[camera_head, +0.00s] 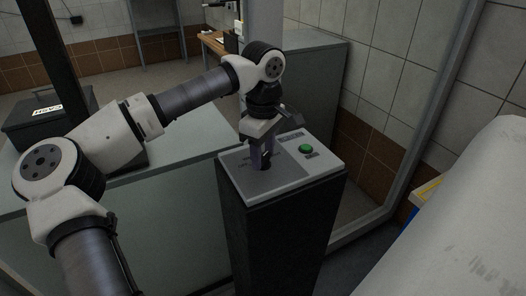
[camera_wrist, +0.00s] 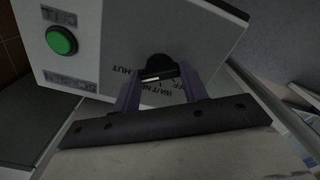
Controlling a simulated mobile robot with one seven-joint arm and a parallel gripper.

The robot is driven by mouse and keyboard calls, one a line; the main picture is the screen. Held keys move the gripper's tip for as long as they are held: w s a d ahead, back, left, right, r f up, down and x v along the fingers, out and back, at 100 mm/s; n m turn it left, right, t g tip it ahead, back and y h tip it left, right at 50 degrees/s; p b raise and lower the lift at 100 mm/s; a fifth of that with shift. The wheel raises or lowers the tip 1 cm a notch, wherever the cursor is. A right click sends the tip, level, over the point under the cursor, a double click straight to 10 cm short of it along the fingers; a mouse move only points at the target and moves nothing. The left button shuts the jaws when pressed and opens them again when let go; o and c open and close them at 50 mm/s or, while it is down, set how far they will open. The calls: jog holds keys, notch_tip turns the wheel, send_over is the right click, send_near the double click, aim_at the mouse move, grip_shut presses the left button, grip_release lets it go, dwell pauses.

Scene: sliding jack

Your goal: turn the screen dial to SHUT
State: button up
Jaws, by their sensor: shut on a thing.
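The screen dial is a small black knob (camera_wrist: 158,66) with a pale pointer line, on the pale panel (camera_head: 315,166) topping a dark pedestal. My gripper (camera_head: 264,160) points down at the panel's left part. In the wrist view my gripper (camera_wrist: 160,84) has its purple fingers on either side of the knob, shut on it. I cannot tell exactly which word the pointer meets. In the head view the knob is mostly hidden.
A green button (camera_head: 306,149) sits on the same panel, right of the dial; it also shows in the wrist view (camera_wrist: 62,40). A grey bench (camera_head: 180,160) stands left, with a black box (camera_head: 48,118) on it. A large pale surface (camera_head: 470,220) fills the right.

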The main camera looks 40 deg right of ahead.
aim_at(263, 156)
jog(key=shift+r, duration=0.1)
dwell(0.4)
jog(key=o, duration=1)
notch_tip(263, 156, up, 14)
jog(key=b, duration=0.1)
jog(key=shift+b, duration=0.3)
